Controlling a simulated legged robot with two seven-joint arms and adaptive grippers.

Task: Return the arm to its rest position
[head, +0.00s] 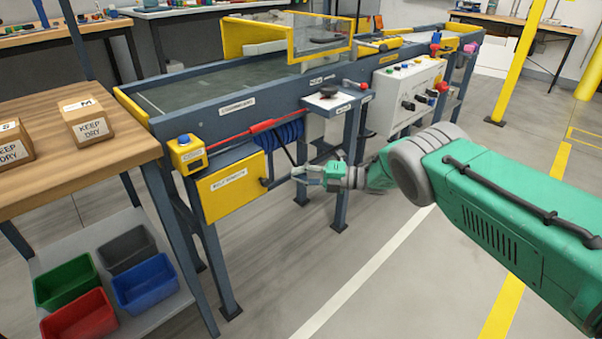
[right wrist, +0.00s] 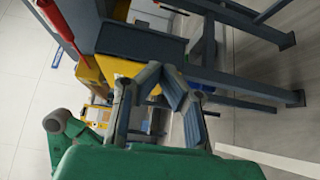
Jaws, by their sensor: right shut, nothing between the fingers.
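My green right arm reaches in from the right in the head view. Its gripper (head: 305,175) is in front of the conveyor frame, just right of the yellow box (head: 232,187) with a small dark handle. In the right wrist view the grey fingers (right wrist: 160,75) are shut with nothing held between them. The yellow panel and dark frame bars show beyond them. I cannot tell from these views how wide the gap to the handle is. My left gripper is not in view.
The conveyor (head: 215,107) stands along the middle with its legs below. A wooden bench (head: 60,150) with two cartons is at left, over a shelf of coloured bins (head: 145,285). A white control box (head: 408,90) is behind my arm. The front floor is clear.

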